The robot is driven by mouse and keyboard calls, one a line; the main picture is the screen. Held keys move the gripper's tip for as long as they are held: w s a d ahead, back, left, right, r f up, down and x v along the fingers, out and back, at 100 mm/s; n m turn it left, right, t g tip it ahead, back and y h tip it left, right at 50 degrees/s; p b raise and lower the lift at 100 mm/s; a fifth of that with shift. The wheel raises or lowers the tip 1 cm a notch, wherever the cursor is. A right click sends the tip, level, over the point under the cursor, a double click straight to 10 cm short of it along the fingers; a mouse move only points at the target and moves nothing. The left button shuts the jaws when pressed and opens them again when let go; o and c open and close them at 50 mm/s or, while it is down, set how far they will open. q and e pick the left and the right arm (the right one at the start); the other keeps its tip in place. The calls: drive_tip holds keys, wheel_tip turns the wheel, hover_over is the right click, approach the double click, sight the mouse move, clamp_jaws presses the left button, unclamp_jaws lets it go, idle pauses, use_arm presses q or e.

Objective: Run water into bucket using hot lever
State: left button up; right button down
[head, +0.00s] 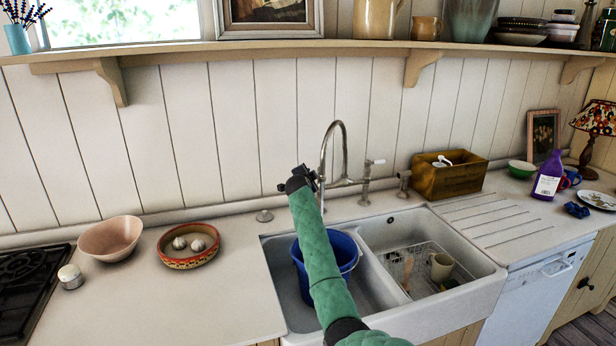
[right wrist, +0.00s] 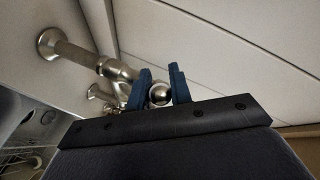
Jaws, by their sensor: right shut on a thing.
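The blue bucket (head: 346,250) stands in the left sink basin, partly hidden behind my green-sleeved right arm. The metal tap (head: 339,128) has a tall arched spout, whose lower part is close behind my arm. My right gripper (head: 299,177) is at the left side of the tap. In the right wrist view its blue fingers sit on either side of a round metal knob (right wrist: 159,94) at the end of the left, hot lever, and are shut on it. A lever with a white end (head: 375,162) is on the tap's right side. No running water is visible. My left gripper is out of view.
A wooden box (head: 446,178) stands behind the drainer. A patterned bowl (head: 188,246) and a pink bowl (head: 111,239) are on the left counter. A shelf (head: 220,53) runs above.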

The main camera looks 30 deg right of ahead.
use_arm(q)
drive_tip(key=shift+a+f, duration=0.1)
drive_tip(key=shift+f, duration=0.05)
use_arm(e)
drive_tip(key=shift+s+n+t+y, duration=0.15)
drive_tip(key=shift+n+t+y, duration=0.15)
drive_tip(key=shift+t, duration=0.1)
drive_tip(key=c, duration=1.3)
unclamp_jaws()
drive_tip(key=shift+o, duration=0.2)
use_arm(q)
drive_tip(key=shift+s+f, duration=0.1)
use_arm(e)
drive_tip(key=shift+a, duration=0.1)
drive_tip(key=shift+s+a, duration=0.2)
drive_tip(key=shift+s, duration=0.05)
use_arm(q)
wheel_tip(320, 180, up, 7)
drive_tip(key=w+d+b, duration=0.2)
drive_tip(key=b, duration=0.1)
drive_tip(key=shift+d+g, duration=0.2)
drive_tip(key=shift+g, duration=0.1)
use_arm(e)
drive_tip(key=v, duration=0.7)
